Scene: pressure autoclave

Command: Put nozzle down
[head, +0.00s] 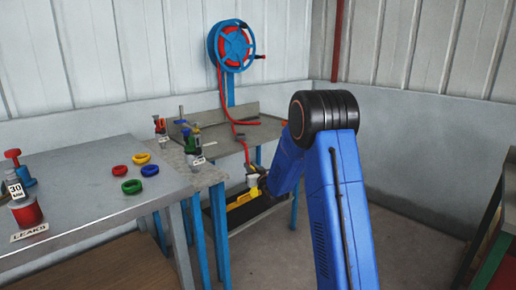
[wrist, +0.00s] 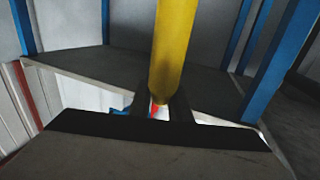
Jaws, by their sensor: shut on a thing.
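The nozzle (wrist: 174,45) shows in the wrist view as a thick yellow cylinder, cut off by the top edge. My gripper (wrist: 165,103) is shut on it, with dark fingers on either side of its lower end. In the head view, my gripper (head: 255,186) is small, low at the front of the far workbench and partly hidden by my blue arm. A yellow part of the nozzle (head: 240,199) shows just left of it. I cannot tell whether the nozzle touches anything.
The far workbench (head: 222,138) carries small valve fittings (head: 192,142). A blue hose reel (head: 232,46) stands behind it, its red hose hanging to the bench. Open floor lies right.

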